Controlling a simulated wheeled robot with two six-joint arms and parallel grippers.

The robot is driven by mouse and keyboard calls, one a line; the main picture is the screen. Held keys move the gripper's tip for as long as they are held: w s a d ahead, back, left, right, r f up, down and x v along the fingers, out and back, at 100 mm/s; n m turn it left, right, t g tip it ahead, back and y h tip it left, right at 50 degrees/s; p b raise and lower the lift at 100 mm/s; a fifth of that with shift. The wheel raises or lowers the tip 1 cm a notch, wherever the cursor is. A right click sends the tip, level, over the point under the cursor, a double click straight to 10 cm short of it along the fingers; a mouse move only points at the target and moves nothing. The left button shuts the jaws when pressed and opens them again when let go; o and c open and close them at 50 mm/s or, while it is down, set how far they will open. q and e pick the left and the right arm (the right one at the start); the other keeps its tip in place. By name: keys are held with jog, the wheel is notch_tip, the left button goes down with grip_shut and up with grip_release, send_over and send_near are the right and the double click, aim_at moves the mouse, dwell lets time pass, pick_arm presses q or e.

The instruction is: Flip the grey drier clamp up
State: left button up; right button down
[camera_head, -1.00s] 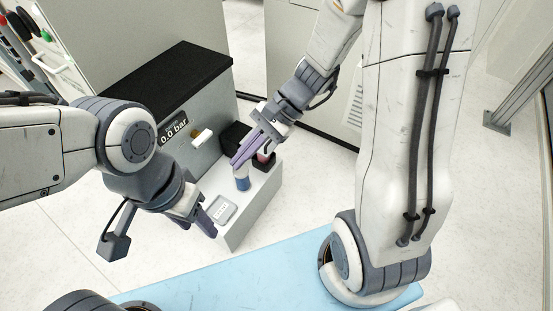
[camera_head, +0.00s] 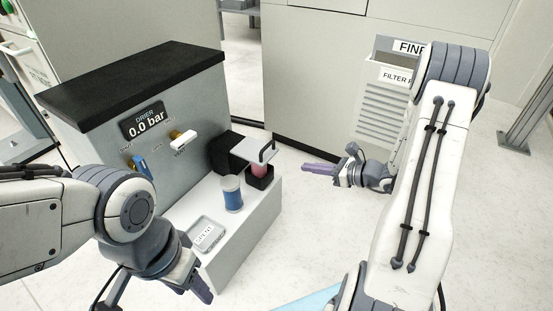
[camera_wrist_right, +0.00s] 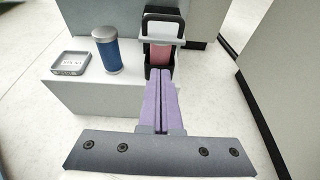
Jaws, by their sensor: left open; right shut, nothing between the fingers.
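The drier (camera_head: 150,110) is a grey box with a black top and a display reading 0.0 bar. At the right end of its white ledge, a light grey clamp plate with a black handle (camera_head: 262,147) sits over a red cylinder (camera_head: 260,170) in a black holder. The handle also shows at the top of the right wrist view (camera_wrist_right: 163,18). My right gripper (camera_head: 318,169) is shut and empty, to the right of the holder and apart from it in the head view. My left gripper (camera_head: 200,285) is open and empty, low at the ledge's front left.
A blue cylinder with a grey cap (camera_head: 232,193) and a shallow grey tray (camera_head: 207,236) with a label stand on the white ledge (camera_head: 245,232). A white vent handle (camera_head: 184,139) and a blue handle (camera_head: 141,166) stick out of the drier front. Open floor lies right of the ledge.

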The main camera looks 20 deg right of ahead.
jog(key=w+a+b, duration=0.2)
jog(key=w+a, duration=0.5)
jog(key=w, duration=0.2)
jog(key=shift+w, duration=0.15)
jog(key=shift+a, duration=0.1)
jog(key=shift+r, duration=0.1)
dwell(0.3)
